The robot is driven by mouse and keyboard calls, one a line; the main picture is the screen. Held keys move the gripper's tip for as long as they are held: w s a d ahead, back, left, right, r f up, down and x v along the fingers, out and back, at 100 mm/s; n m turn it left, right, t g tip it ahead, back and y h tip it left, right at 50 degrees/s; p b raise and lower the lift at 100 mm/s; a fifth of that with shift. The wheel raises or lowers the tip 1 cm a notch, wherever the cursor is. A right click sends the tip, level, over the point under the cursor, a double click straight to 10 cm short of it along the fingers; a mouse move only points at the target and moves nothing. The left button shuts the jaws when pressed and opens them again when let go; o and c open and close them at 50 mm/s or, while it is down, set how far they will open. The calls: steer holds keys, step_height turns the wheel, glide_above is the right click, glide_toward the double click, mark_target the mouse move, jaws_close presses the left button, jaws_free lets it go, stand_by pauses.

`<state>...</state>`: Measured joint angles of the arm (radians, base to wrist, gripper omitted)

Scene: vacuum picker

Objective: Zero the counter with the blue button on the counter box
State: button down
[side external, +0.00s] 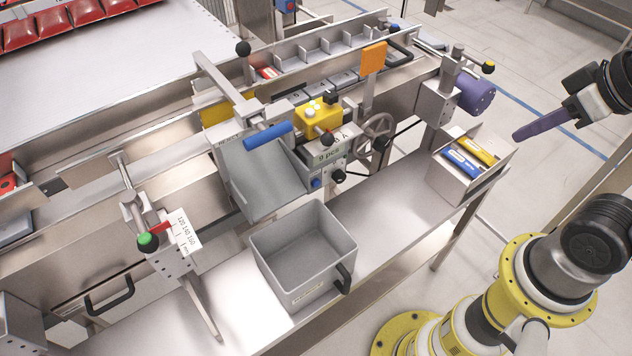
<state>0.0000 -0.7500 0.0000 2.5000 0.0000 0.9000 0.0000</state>
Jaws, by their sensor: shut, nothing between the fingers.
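The counter box (322,163) is a grey box below a yellow block at the middle of the side external view. Its display strip seems to read "9 pcs". The blue button (316,183) is small and round, low on the box front, with a black knob (338,176) just right of it. My gripper (516,136) is at the upper right, its purple fingers shut and empty, pointing left. It is in the air, well to the right of the counter box and apart from everything.
A tray with blue and yellow packs (444,190) stands between my gripper and the counter box. A handwheel (375,133) and a purple cylinder (477,96) are nearby. An empty grey bin (258,243) stands in front of the box. The shelf (385,205) right of the bin is clear.

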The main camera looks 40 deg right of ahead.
steer(key=w+a+f+n+y, duration=0.25)
steer(key=w+a, duration=0.25)
steer(key=w, duration=0.3)
steer(key=n+t, duration=0.2)
steer(key=n, duration=0.1)
glide_toward(316, 183)
steer(key=s+r, duration=0.2)
steer(key=s, duration=0.3)
step_height(316, 183, down, 9)
steer(key=s+a+n+t, duration=0.1)
steer(key=s+n, duration=0.1)
steer(key=shift+a, duration=0.25)
steer(key=shift+f+y, duration=0.1)
steer(key=shift+y, duration=0.15)
steer(key=w, duration=0.9)
steer(key=shift+w, duration=0.1)
stand_by(0.3)
